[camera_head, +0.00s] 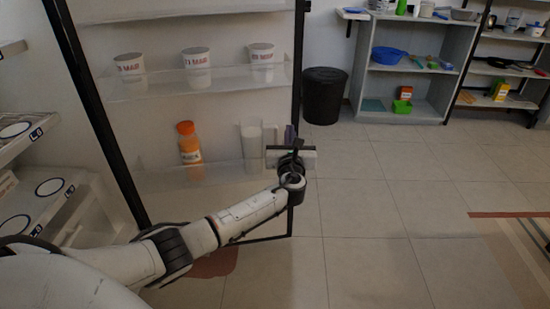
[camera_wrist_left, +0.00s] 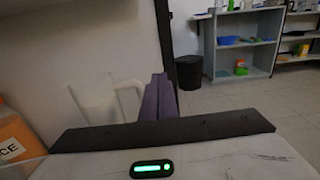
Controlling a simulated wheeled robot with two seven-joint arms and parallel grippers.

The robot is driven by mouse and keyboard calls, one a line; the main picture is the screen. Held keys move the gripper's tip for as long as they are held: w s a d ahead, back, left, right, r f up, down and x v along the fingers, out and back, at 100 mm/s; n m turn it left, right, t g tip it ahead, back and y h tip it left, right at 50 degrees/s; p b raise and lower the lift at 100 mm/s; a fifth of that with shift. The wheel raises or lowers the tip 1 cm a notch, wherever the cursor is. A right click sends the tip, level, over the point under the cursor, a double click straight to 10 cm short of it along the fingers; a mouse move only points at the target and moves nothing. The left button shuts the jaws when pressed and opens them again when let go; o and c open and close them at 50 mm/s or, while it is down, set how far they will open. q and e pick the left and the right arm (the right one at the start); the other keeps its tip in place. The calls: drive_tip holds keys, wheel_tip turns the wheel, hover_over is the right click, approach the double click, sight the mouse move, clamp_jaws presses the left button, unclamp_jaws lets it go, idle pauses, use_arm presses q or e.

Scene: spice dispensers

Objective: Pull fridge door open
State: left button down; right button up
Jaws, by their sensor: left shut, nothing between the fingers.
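The fridge door (camera_head: 222,110) stands open in the head view, its inner side with clear shelves facing me. Its dark frame edge (camera_head: 297,70) is on the right. My left gripper (camera_head: 289,134) is at the inner side of the door, near that edge and beside the lower door shelf. In the left wrist view its purple fingers (camera_wrist_left: 157,98) are together with nothing between them, close to the dark door edge (camera_wrist_left: 165,45). I cannot tell whether they touch the door. My right gripper is in neither view.
An orange bottle (camera_head: 189,143) and a white pitcher (camera_head: 252,138) stand on the lower door shelf, several white cups (camera_head: 197,68) above. Fridge shelves (camera_head: 50,185) are at the left. A black bin (camera_head: 324,95) and grey shelving (camera_head: 405,65) stand behind. The tiled floor (camera_head: 380,220) at right is clear.

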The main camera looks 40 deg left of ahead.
use_arm(q)
drive_tip(key=w+d+p+v, duration=0.1)
drive_tip(key=d+p+v, duration=0.15)
drive_tip(key=v, duration=1.05)
drive_tip(key=s+d+f+n+g+h+p, duration=0.2)
drive_tip(key=s+d+f+n+h+p, duration=0.1)
drive_tip(key=s+d+f+n+h, duration=0.25)
drive_tip(key=s+d+f+n+g+h+p, duration=0.2)
drive_tip(key=s+d+f+n+g+p, duration=0.15)
drive_tip(key=s+f+n, duration=0.4)
drive_tip(key=s+d+n+h+p, duration=0.2)
drive_tip(key=s+d+n, duration=0.1)
drive_tip(key=s+n, duration=0.4)
drive_tip(key=s+d+r+n+h+p, duration=0.1)
drive_tip(key=s+d+n+h+p, duration=0.1)
drive_tip(key=s+n, duration=0.5)
drive_tip(key=s+d+h, duration=0.1)
drive_tip(key=s+d, duration=0.1)
drive_tip(key=s, duration=0.2)
drive_tip(key=shift+s+d+g, duration=0.25)
drive_tip(key=shift+s+g, duration=0.1)
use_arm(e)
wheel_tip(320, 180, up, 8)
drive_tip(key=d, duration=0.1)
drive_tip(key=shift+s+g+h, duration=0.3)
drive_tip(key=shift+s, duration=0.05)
